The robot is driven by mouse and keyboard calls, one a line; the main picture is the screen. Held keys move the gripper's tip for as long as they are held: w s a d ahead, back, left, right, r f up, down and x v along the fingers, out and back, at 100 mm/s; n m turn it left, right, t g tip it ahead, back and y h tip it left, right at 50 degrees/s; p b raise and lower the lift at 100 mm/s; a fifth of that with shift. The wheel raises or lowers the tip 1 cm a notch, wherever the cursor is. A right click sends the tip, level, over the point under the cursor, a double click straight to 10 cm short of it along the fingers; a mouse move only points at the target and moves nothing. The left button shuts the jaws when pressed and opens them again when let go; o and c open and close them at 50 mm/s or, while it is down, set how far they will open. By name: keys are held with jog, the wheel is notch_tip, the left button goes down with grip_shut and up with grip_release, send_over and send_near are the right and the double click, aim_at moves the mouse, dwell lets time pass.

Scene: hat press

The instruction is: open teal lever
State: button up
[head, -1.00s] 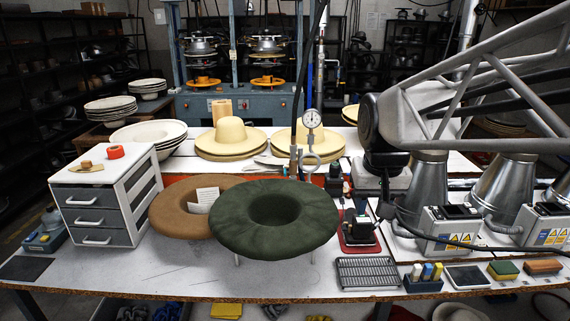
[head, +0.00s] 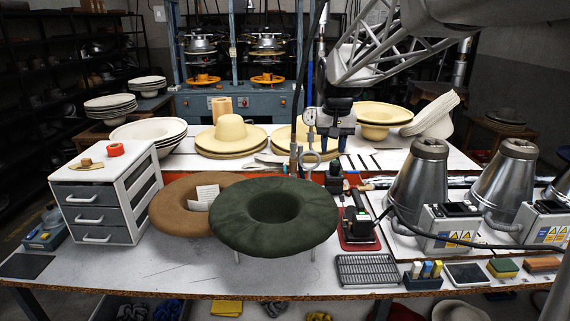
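My gripper (head: 334,148) hangs pointing down at the back centre of the bench, behind the pressure gauge (head: 310,117) and its ring-handled pipe. It is small and partly hidden there, so I cannot tell whether its fingers are open or shut. I cannot make out a teal lever clearly. A small blue-teal patch (head: 352,172) shows just below and right of my gripper, among small dark fittings (head: 334,178). I cannot tell whether this patch is the lever or whether my gripper touches anything.
A dark green felt hat (head: 274,238) on a stand fills the front centre, with a brown hat (head: 172,205) beside it. A black device on a red base (head: 358,228) stands right of it. Metal cones (head: 418,188) and control boxes (head: 450,226) crowd the right.

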jog(key=w+a+f, duration=0.3)
jog(key=w, duration=0.7)
jog(key=w+a+f, duration=0.3)
jog(key=w, duration=0.6)
jog(key=g, duration=0.1)
send_near(285, 168)
jog(key=shift+s+d+f, duration=0.2)
jog(key=shift+s+f, duration=0.15)
jog(key=shift+w+a+f, duration=0.2)
jog(key=shift+w+f, duration=0.2)
jog(key=shift+f, duration=0.15)
jog(key=shift+f, duration=3.75)
grip_shut()
